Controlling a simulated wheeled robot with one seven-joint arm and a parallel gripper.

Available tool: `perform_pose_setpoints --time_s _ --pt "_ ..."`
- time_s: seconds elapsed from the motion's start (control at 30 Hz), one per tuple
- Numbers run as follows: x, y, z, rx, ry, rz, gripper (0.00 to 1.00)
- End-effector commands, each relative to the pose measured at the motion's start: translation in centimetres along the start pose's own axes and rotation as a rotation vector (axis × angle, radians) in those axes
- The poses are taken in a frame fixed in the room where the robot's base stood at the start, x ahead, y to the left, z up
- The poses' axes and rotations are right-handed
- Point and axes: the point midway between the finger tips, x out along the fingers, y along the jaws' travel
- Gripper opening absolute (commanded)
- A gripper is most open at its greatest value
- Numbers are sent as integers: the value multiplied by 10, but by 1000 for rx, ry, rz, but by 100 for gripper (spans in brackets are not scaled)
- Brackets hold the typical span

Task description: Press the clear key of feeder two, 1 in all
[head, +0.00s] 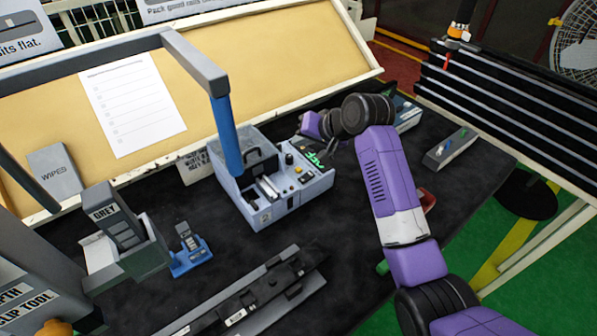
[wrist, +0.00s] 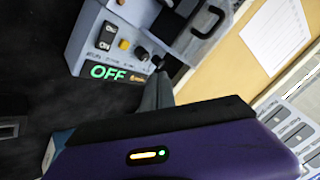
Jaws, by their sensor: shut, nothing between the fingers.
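The grey machine with an operating panel (head: 290,185) stands mid-table; its green display reads OFF in the wrist view (wrist: 108,72). My gripper (wrist: 158,92) is shut and empty, above the table near the panel side of the machine. My arm partly hides the back-right unit (head: 408,115).
A blue-grey post (head: 226,135) hangs from an overhead frame at the machine's left. A long dark rail fixture (head: 265,290) lies in front. A grey bin marked GREY (head: 115,220) stands left. A small grey block (head: 450,148) lies at right. The tan board bounds the back.

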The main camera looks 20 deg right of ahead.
Motion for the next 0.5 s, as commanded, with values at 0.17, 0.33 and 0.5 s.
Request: perform_pose_setpoints --time_s 0.17,0.33,0.5 --pt "20 15 15 0 0 0 0" --pt "36 26 26 0 1 0 0" --pt "46 33 34 1 -2 0 0"
